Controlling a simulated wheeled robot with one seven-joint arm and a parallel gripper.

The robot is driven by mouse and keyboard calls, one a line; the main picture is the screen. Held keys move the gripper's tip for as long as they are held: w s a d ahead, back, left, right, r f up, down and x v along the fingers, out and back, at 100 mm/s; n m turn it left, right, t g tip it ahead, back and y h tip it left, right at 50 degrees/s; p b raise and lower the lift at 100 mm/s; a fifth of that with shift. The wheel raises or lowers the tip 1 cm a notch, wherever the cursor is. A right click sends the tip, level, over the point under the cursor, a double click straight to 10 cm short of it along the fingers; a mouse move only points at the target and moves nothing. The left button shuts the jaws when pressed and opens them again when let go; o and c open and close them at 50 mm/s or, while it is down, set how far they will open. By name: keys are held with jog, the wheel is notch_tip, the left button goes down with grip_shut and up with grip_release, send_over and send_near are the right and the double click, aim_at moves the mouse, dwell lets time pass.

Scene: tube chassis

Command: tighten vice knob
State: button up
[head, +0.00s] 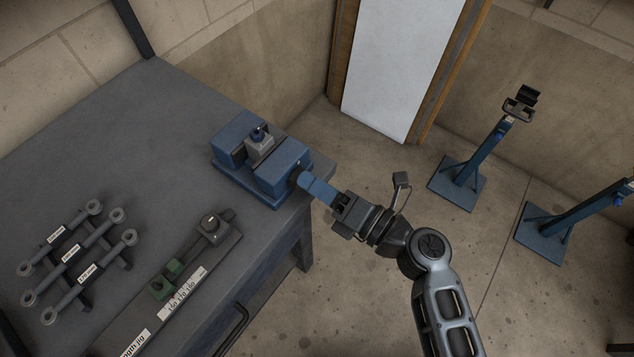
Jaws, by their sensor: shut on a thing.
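The blue vice (283,166) is fixed at the right corner of the grey workbench (158,150). A small grey block (260,147) with a dark blue part on top sits between its jaws. The blue vice knob (317,188) sticks out from the vice's right side, past the bench edge. My gripper (335,202) comes from the lower right and is shut on the outer end of the knob. The fingertips are small in view, and the exact grip is hard to make out.
Several labelled grey rods (78,262) lie on a rack at the bench's left. A long jig (185,280) with a green block lies along the front edge. Two blue stands (470,165) (565,225) are on the floor at right. Floor around my arm is clear.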

jog(key=shift+d+f+m, duration=0.1)
jog(key=shift+f+m, duration=0.05)
jog(key=shift+m, duration=0.5)
jog(key=shift+d+f+m, duration=0.1)
jog(key=shift+m, duration=0.85)
jog(key=o, duration=0.8)
jog(key=shift+o, duration=1.3)
jog(key=shift+r, duration=0.1)
jog(key=v, duration=0.7)
jog(key=shift+s+d+b, duration=0.25)
jog(key=shift+d+b, duration=0.05)
jog(key=shift+b, duration=0.1)
